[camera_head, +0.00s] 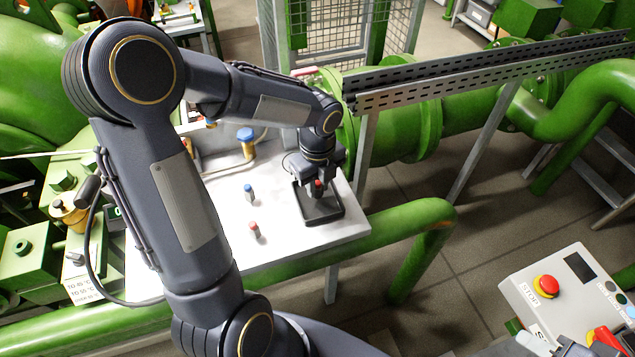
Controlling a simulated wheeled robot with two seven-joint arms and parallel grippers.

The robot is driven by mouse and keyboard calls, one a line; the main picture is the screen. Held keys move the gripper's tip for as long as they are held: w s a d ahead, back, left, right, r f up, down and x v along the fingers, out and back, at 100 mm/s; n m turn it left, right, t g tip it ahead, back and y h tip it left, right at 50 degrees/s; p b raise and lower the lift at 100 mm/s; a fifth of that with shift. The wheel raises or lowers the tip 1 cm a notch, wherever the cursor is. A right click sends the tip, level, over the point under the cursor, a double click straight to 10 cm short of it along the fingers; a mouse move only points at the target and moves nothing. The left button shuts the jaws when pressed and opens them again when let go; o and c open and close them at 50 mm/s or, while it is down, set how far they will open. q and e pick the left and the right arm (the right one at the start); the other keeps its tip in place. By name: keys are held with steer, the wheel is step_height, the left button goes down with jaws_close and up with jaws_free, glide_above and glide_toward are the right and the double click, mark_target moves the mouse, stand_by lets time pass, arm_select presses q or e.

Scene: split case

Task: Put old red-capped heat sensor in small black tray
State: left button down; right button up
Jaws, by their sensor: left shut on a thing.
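The small black tray (326,210) lies on the right end of the light metal table. My left gripper (318,188) points down over the tray and is shut on a red-capped sensor (318,184). Only the red top of that sensor shows clearly; I cannot tell whether its lower end touches the tray floor. A second red-capped sensor (255,231) stands on the table to the left of the tray. A blue-capped sensor (249,193) stands behind it.
A larger blue-topped fitting (246,137) on a brass pipe is at the back of the table. Green pipes (410,217) and a slotted metal rail (430,90) lie right of the table. A control box with a red stop button (545,286) is at bottom right.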

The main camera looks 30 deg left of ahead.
arm_select(q)
steer(key=shift+f+b, duration=0.3)
steer(key=shift+f, duration=0.2)
steer(key=c, duration=1.2)
jaws_free()
